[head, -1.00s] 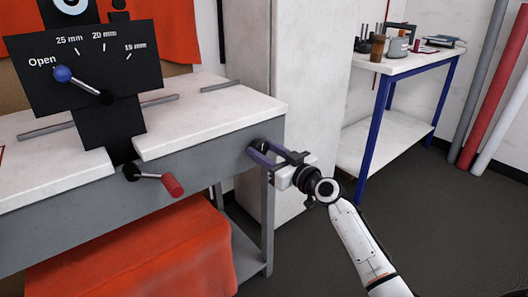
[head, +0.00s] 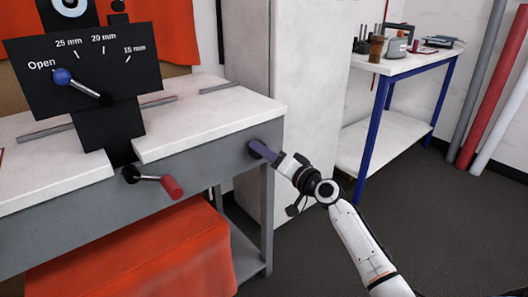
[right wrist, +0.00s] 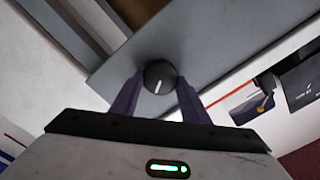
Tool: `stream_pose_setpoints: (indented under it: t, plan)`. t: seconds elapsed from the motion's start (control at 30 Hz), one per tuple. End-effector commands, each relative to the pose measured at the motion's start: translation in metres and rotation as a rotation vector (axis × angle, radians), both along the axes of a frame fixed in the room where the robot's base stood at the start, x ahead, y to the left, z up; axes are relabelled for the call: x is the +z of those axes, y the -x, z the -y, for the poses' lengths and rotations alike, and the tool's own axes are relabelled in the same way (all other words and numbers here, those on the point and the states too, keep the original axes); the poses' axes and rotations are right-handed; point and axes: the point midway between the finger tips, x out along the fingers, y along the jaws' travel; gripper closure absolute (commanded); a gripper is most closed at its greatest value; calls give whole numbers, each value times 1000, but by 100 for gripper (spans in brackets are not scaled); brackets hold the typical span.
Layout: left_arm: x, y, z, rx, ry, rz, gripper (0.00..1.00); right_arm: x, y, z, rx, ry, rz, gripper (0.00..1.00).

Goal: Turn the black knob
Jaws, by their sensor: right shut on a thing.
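The black knob (right wrist: 160,74) shows in the right wrist view, round with a white line on its face, on the grey front of the bench. My right gripper (right wrist: 161,82) has its two purple fingers on either side of it, shut on it. In the head view my right gripper (head: 258,148) is at the right end of the bench front, its fingers lined up one over the other and hiding the knob. My left gripper is in neither view.
A black panel (head: 85,75) marked Open, 25 mm, 20 mm and 15 mm has a blue-balled lever (head: 63,76) at Open. A red-handled crank (head: 172,187) sticks out of the bench front (head: 215,152). A blue-legged table (head: 378,140) stands behind at right.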

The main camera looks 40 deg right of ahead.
Motion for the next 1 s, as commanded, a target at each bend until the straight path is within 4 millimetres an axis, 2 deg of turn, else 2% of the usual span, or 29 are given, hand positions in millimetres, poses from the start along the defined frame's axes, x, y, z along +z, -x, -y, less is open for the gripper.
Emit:
stream_pose_setpoints:
  t: [0.23,0.73,0.77,0.8,0.87,1.0]
  plan:
    - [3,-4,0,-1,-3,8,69,-2,0,0,2,-74,-10,81]
    - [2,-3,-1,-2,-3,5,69,-3,0,0,2,-90,-11,81]
    - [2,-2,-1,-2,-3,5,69,-3,0,-1,2,-90,-11,55]
    - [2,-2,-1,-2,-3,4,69,-3,0,0,2,-90,-11,49]
    - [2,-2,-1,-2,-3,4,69,-2,0,0,2,-89,-11,40]
    - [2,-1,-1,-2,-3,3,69,-2,0,0,1,-90,-9,40]
